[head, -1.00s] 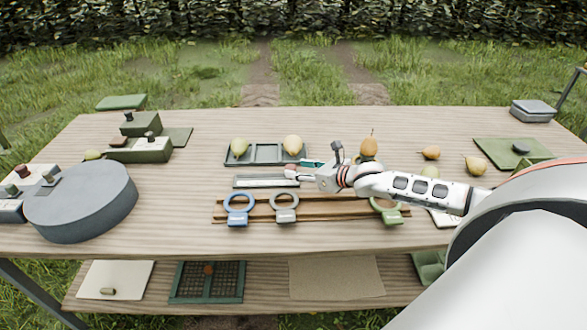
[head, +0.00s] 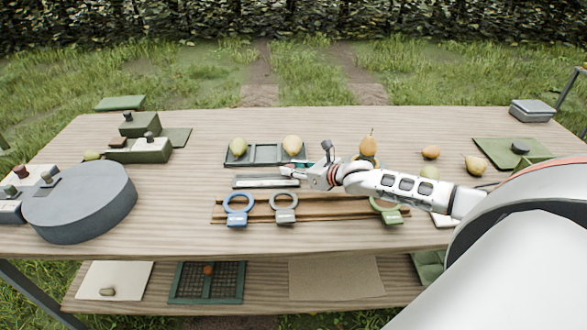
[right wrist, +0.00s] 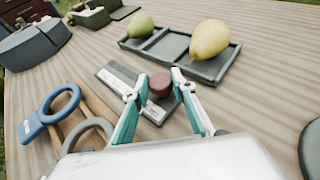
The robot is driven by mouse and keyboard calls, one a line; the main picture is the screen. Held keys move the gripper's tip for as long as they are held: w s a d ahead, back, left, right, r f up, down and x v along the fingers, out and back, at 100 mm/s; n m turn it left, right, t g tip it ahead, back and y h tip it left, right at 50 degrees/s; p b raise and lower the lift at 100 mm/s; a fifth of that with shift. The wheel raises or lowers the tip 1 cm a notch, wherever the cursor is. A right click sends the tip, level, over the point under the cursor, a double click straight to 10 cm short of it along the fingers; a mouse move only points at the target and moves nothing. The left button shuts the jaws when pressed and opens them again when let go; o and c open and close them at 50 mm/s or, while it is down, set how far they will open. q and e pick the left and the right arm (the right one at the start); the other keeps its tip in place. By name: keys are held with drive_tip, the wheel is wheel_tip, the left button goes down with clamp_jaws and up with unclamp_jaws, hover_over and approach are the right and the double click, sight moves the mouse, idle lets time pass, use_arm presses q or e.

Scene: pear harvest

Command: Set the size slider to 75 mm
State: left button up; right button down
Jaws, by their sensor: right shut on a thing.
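My right gripper (head: 287,173) is at the right end of the slider. In the right wrist view its teal fingers (right wrist: 160,80) are shut on the knob, one on each side. My left gripper is not in view.
A dark tray (head: 265,153) with two pears stands just behind the slider. A wooden rail with a blue ring (head: 238,221), a grey ring (head: 285,216) and a green ring (head: 390,217) lies in front. Loose pears (head: 431,153) lie to the right.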

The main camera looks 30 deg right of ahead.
sight(247, 179)
drive_tip(key=w+a, duration=0.2)
drive_tip(key=a, duration=0.2)
drive_tip(key=w+a+p, duration=0.1)
drive_tip(key=w+a, duration=0.2)
drive_tip(key=a, duration=0.1)
drive_tip(key=w+a, duration=0.2)
drive_tip(key=a, duration=0.2)
drive_tip(key=shift+w+a+p, duration=0.1)
drive_tip(key=shift+w+p, duration=0.15)
drive_tip(key=shift+p, duration=0.1)
drive_tip(key=shift+w+a, duration=0.2)
drive_tip(key=shift+a, duration=0.2)
drive_tip(key=shift+r, duration=0.1)
drive_tip(key=c, duration=1.7)
unclamp_jaws()
drive_tip(key=shift+a, duration=0.1)
drive_tip(key=shift+w, duration=0.1)
